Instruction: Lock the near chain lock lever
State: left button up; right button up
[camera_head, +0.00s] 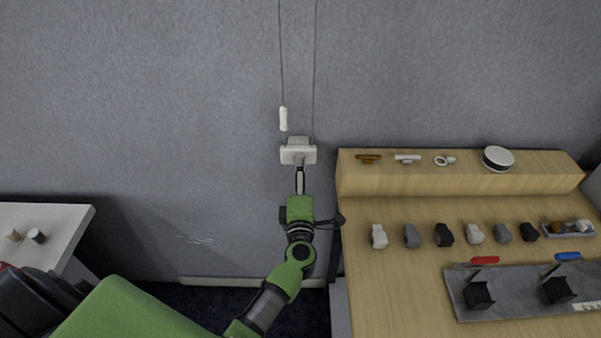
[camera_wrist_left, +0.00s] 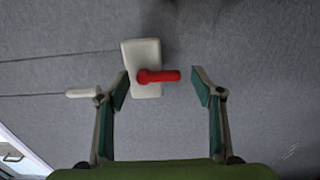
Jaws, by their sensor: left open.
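The chain lock is a white block (camera_head: 297,145) on the grey wall, between two thin hanging cords. It also shows in the left wrist view (camera_wrist_left: 145,55). Its red lever (camera_wrist_left: 160,76) points sideways to the right in the left wrist view, and I cannot make it out in the head view. My left gripper (camera_wrist_left: 163,88) is open, with its fingers on either side of the lever. The lever does not appear gripped. In the head view, my left gripper (camera_head: 299,172) is just below the lock. My right gripper is not in view.
A white pull (camera_head: 283,118) hangs on the left cord beside the lock. On the right, a wooden table (camera_head: 400,290) carries a raised shelf (camera_head: 450,183), several small blocks and a grey plate with red-handled (camera_head: 484,260) and blue-handled clamps. A white table (camera_head: 45,222) is at left.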

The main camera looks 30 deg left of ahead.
pick_arm(q)
jog(key=v, duration=1.1)
